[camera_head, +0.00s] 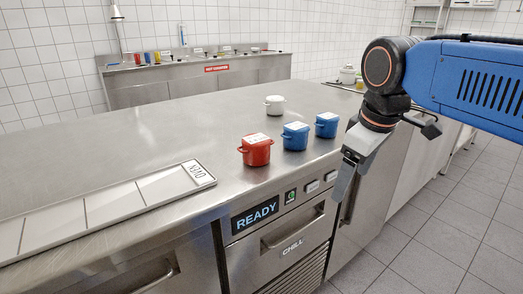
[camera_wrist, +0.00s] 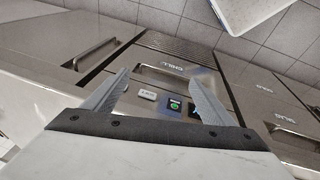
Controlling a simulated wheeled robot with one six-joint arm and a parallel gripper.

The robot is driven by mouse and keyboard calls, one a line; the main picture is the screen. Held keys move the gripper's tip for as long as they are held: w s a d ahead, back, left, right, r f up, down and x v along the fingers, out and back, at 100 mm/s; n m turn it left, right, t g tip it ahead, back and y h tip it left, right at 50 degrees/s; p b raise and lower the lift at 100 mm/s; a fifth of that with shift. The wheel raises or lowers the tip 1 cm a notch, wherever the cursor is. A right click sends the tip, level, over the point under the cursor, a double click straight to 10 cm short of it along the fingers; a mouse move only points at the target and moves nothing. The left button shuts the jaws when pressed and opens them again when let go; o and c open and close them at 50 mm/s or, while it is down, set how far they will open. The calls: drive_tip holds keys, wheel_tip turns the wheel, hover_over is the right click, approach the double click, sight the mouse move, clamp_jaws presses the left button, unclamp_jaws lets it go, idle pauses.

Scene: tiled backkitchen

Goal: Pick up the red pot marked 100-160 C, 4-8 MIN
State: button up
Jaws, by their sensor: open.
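A red pot (camera_head: 256,151) with two side handles and a white label on its lid stands on the steel counter, near its front edge. The label's writing is too small to read. Two blue pots stand to its right, a nearer one (camera_head: 295,137) and a farther one (camera_head: 326,125), and a white pot (camera_head: 274,104) stands behind. My gripper (camera_head: 350,178) hangs in front of the counter's edge, right of the red pot and apart from it. In the wrist view my gripper (camera_wrist: 158,90) is open and empty, facing the cabinet front; no pot shows there.
A white sectioned board (camera_head: 110,203) lies at the left. Below the counter edge are a READY display (camera_head: 255,215), buttons and a CHILL drawer (camera_head: 290,243). A sink unit (camera_head: 200,80) stands at the back wall.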

drive_tip(key=w+a+r+n+g, duration=0.1)
drive_tip(key=w+a+r+n, duration=0.7)
drive_tip(key=a+r, duration=0.35)
drive_tip(key=n+g+h, duration=0.1)
drive_tip(key=n, duration=0.5)
approach(255, 139)
drive_tip(key=f, duration=0.8)
drive_tip(key=w+d+f, duration=0.1)
drive_tip(key=f, duration=0.3)
drive_tip(key=shift+w+f, duration=0.15)
drive_tip(key=shift+f, duration=0.1)
drive_tip(key=shift+c, duration=0.7)
drive_tip(key=c, duration=1.2)
